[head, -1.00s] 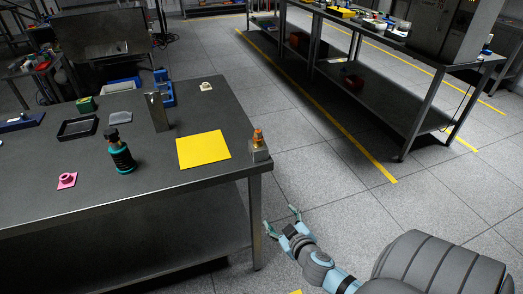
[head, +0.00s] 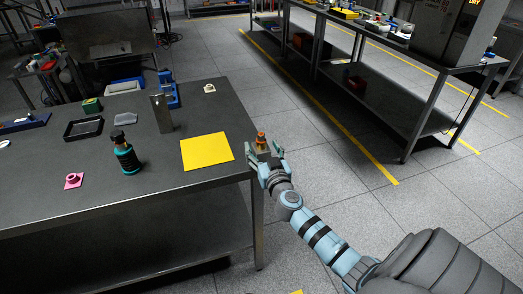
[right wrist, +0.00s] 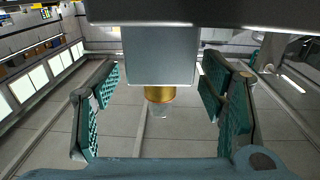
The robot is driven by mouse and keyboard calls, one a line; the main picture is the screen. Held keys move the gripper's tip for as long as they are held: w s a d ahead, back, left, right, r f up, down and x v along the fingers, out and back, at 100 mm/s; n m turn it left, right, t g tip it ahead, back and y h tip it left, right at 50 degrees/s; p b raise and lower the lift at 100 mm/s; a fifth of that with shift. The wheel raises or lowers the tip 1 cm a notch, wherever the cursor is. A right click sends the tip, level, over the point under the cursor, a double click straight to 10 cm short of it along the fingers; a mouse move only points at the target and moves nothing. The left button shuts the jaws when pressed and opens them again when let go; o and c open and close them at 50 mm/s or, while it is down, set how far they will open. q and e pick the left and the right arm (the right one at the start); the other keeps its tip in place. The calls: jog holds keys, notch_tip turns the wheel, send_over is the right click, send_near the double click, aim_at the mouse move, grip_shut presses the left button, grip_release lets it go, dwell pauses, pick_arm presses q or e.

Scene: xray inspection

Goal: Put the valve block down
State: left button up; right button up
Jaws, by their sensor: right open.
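The valve block is a grey block (right wrist: 158,55) with a brass-orange fitting (right wrist: 160,93). In the head view its orange top (head: 261,138) shows at the right front corner of the dark table. My right gripper (head: 265,155) is at that corner, its fingers either side of the block. In the right wrist view the green-padded fingers stand open, with visible gaps between them and the block. The block's lower part is partly hidden by the gripper in the head view. My left gripper is not in view.
A yellow mat (head: 207,151) lies on the table (head: 200,190) left of the block.

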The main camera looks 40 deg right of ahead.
jog(key=shift+w+d+f, duration=0.1)
jog(key=shift+w, duration=0.15)
jog(key=shift+s, duration=0.1)
grip_shut()
